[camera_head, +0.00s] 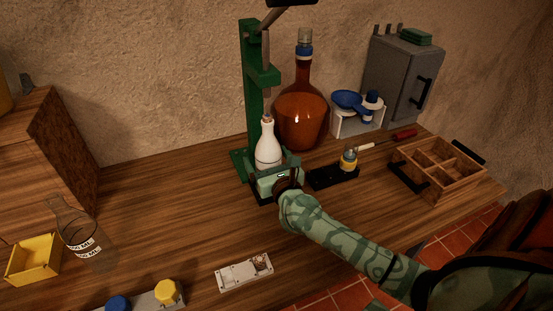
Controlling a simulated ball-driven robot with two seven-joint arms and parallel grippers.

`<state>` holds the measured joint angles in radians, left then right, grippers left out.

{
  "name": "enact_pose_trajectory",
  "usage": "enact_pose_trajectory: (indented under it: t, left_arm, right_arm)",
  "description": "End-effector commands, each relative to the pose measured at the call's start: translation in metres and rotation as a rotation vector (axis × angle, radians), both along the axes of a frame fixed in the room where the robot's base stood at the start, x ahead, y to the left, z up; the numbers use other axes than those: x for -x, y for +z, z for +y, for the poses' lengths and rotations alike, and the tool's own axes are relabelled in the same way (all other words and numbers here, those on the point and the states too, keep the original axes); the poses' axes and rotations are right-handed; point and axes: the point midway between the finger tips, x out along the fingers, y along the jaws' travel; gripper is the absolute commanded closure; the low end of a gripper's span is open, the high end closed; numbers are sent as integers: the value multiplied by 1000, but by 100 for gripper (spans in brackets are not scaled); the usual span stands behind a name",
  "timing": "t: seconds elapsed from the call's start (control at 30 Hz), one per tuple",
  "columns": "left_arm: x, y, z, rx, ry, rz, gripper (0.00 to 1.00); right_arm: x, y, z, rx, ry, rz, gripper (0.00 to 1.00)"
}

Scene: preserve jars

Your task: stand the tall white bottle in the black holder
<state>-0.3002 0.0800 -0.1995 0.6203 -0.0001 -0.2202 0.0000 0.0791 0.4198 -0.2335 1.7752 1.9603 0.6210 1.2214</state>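The tall white bottle (267,147) is upright in front of the green press, its neck just below the press's rod. My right gripper (272,167) is at the bottle's lower part, with a finger on either side. The gripper hides the bottle's base, and I cannot tell whether the fingers press on it. A low black holder (325,179) lies on the table to the right of the gripper. A small yellow-banded jar (349,158) is at the holder's far right end. My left gripper is not in view.
The green press (252,90) stands close behind the bottle, with a large amber flask (301,115) to its right. A wooden divided crate (437,168) stands at right. A glass flask (82,235) and yellow bin (33,259) are at left. The middle-left table is clear.

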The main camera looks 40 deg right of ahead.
Motion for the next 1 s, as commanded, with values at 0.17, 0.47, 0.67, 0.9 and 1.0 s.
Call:
enact_pose_trajectory:
  t: [0.17,0.47,0.67,0.9,1.0]
  left_arm:
    - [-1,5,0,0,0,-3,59]
    - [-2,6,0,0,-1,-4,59]
    - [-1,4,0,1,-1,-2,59]
    - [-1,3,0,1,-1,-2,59]
    - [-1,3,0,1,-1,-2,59]
  right_arm:
    - [34,0,8,-1,0,2,14]
    - [113,0,27,-1,0,0,14]
    - [144,0,34,-1,-1,-2,14]
    - [152,1,36,1,0,-5,14]
    - [152,1,36,1,0,-5,14]
